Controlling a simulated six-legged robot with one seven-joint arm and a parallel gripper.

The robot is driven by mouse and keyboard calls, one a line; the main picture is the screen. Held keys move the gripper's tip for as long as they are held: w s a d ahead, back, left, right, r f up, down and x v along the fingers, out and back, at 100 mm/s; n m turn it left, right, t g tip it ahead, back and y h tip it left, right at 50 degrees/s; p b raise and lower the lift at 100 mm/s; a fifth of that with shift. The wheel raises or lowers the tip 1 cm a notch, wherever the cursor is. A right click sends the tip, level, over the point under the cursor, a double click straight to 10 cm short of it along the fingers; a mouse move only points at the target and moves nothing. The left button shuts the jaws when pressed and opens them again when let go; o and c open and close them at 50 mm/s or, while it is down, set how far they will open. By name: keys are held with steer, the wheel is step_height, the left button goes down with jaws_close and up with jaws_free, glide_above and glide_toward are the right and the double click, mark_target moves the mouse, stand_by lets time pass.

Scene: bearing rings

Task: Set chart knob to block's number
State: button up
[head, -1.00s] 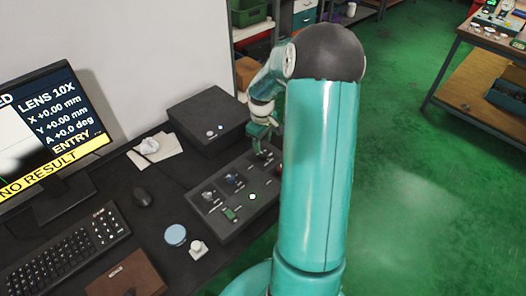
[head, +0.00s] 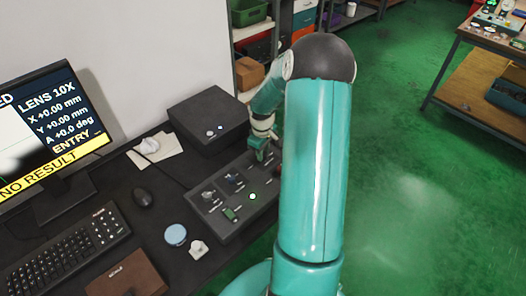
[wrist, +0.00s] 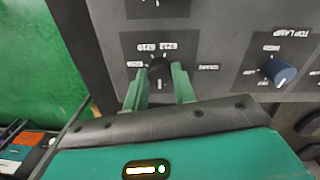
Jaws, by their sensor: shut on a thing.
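The chart knob (wrist: 158,74) is a dark round knob on the grey control panel (head: 236,222), with number labels including what look like 6210 and 6212 around it. In the wrist view, my gripper (wrist: 160,82) has its green fingers on either side of the knob and is shut on it. In the head view, my gripper (head: 262,155) is at the panel's far end, with the knob hidden. A small whitish block (head: 198,249) sits on the desk in front of the panel; I cannot read a number on it.
A blue knob (wrist: 280,71) is right of my gripper, near the TOP LAMP label. A monitor (head: 40,130) reading NO RESULT, a keyboard (head: 68,250), a mouse (head: 142,197) and a dark box (head: 208,117) stand on the desk. A blue disc (head: 176,235) lies near the block.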

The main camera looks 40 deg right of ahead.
steer(key=shift+m, duration=0.4)
steer(key=m, duration=0.9)
stand_by(0.5)
steer(key=o, duration=1)
steer(key=shift+r, duration=0.1)
step_height(320, 180, up, 14)
steer(key=shift+w+a, duration=0.2)
